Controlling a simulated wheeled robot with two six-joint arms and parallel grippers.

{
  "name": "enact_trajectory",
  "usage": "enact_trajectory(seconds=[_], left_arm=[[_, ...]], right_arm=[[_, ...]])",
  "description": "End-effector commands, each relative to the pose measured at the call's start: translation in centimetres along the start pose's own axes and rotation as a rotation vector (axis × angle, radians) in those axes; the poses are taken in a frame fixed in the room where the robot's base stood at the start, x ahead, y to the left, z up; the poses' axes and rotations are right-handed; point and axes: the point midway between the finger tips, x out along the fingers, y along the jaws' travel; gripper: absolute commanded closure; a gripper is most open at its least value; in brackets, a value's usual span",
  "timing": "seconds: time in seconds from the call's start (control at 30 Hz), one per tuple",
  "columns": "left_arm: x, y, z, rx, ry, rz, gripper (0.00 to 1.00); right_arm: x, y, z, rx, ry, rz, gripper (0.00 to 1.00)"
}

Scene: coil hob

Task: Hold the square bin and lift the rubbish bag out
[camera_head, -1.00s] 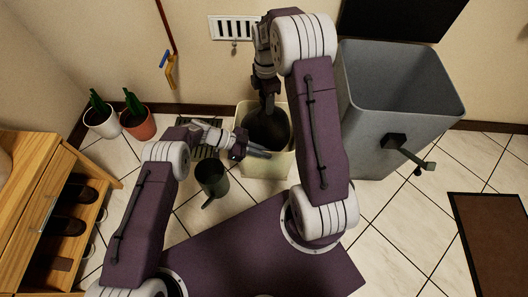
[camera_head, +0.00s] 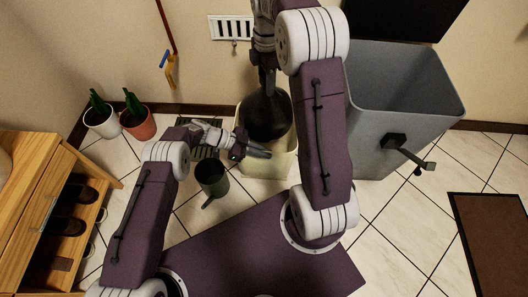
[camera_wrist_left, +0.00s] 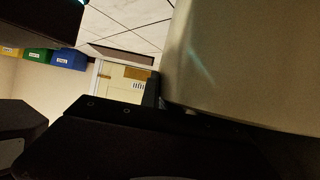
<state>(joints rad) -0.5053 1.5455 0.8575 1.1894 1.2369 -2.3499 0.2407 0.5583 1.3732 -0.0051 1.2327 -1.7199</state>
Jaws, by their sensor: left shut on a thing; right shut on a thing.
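The square bin (camera_head: 268,164) is cream-coloured and stands on the tiled floor by the back wall. My left gripper (camera_head: 258,151) is shut on the bin's wall at its left front side. The bin's pale wall (camera_wrist_left: 240,70) fills the right of the left wrist view. The black rubbish bag (camera_head: 266,118) hangs from my right gripper (camera_head: 266,88), which is shut on its gathered top. The bag's upper part is above the bin's rim. Its lower end is still inside the bin, hidden by the front wall.
A large grey container (camera_head: 400,110) with its lid open stands to the right. A dark can (camera_head: 211,180) stands left of the bin. Two potted plants (camera_head: 138,122) and a wooden shoe cabinet (camera_head: 40,200) are at the left. A brown mat (camera_head: 495,240) lies at the right.

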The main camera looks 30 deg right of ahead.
Motion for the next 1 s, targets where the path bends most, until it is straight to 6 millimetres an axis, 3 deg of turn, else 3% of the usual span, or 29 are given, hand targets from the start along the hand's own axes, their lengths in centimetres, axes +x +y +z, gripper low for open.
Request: enact_trajectory(seconds=[1.0], left_arm=[[0.1,0.1,0.1,-0.003,-0.001,0.001,1.00]], right_arm=[[-9.2,-0.2,0.0,0.000,0.001,0.002,1.00]])
